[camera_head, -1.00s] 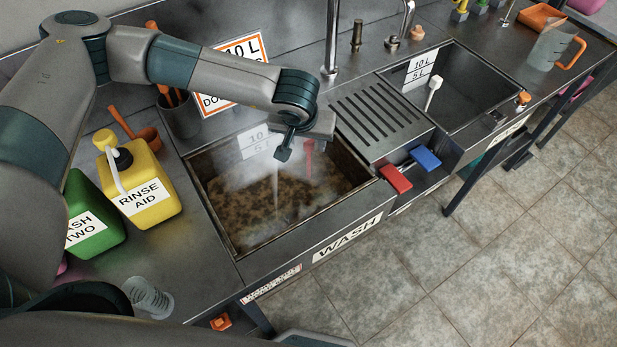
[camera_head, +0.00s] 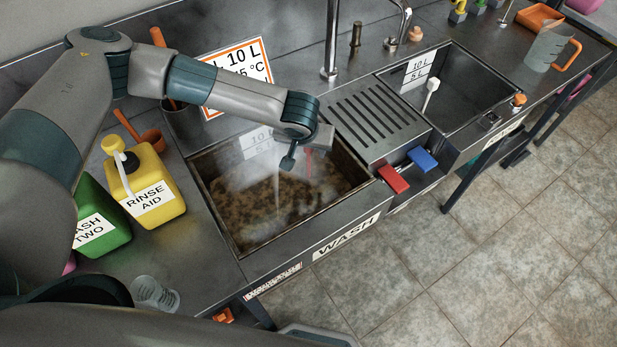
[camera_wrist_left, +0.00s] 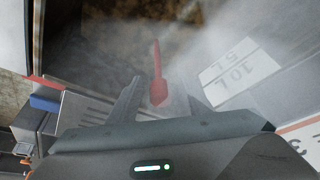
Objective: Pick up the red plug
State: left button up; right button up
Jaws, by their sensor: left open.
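The red plug (camera_head: 309,161) has an upright red stem and stands at the back right of the wash sink (camera_head: 297,244), partly hidden by my gripper and steam. In the left wrist view the red plug (camera_wrist_left: 157,76) shows between the fingers, its wider end nearer the camera. My left gripper (camera_head: 304,156) is over the back right part of the wash sink, right by the plug. In the left wrist view the left gripper (camera_wrist_left: 163,98) is open, and neither finger visibly touches the plug. My right gripper is not in view.
Murky brown water with steam fills the wash sink. A ribbed drainboard (camera_head: 375,122) and a second sink (camera_head: 463,118) lie to the right. A tap (camera_head: 331,45) stands behind. A yellow rinse aid bottle (camera_head: 150,190) and green bottle (camera_head: 103,222) stand left.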

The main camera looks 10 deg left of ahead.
pick_arm(q)
grip_shut()
jog(key=shift+r, duration=0.15)
